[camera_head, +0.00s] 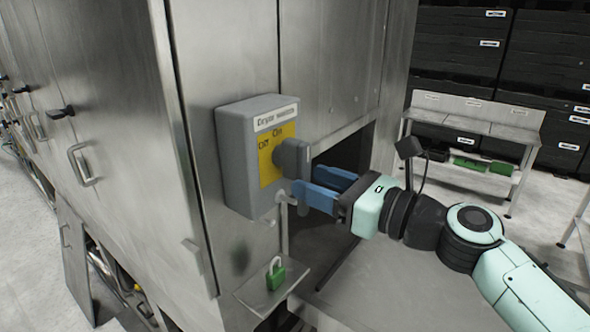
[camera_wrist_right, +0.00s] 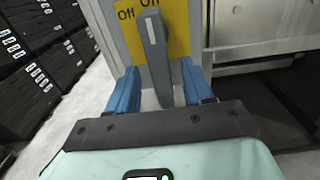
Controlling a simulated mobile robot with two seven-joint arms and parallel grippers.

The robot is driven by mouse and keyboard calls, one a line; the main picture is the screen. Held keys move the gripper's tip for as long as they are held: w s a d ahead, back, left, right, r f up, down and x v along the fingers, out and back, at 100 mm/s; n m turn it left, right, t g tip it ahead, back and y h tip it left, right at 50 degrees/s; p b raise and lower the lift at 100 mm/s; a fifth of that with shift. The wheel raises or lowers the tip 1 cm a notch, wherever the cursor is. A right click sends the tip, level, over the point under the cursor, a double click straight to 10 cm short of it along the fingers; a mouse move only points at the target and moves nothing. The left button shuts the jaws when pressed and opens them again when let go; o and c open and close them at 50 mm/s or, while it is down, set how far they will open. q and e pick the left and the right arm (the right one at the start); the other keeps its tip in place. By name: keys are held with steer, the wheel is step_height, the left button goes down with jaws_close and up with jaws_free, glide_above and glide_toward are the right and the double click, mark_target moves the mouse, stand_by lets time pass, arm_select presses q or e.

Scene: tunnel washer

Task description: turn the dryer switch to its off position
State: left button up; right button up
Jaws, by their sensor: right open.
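The dryer switch is a grey box (camera_head: 245,165) on the steel cabinet, with a label on top and a yellow plate (camera_head: 266,163) marked Off and On. Its grey handle (camera_head: 293,158) stands out from the plate. In the right wrist view the handle (camera_wrist_right: 155,45) is nearly upright, its upper end just below the On mark and to the right of Off. My right gripper (camera_head: 310,182) is open, its blue fingers at the handle. In the right wrist view the fingers stand either side of its lower part; contact is unclear. My left gripper is out of view.
A green padlock (camera_head: 276,276) sits on a small metal shelf (camera_head: 254,292) below the box. A dark opening (camera_head: 345,152) lies behind my right gripper. A metal bench (camera_head: 480,125) and black crates (camera_head: 462,50) stand at the back right. Open floor lies between.

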mark_target(307, 179)
steer(key=x, duration=0.5)
steer(key=shift+p, duration=0.3)
jaws_close()
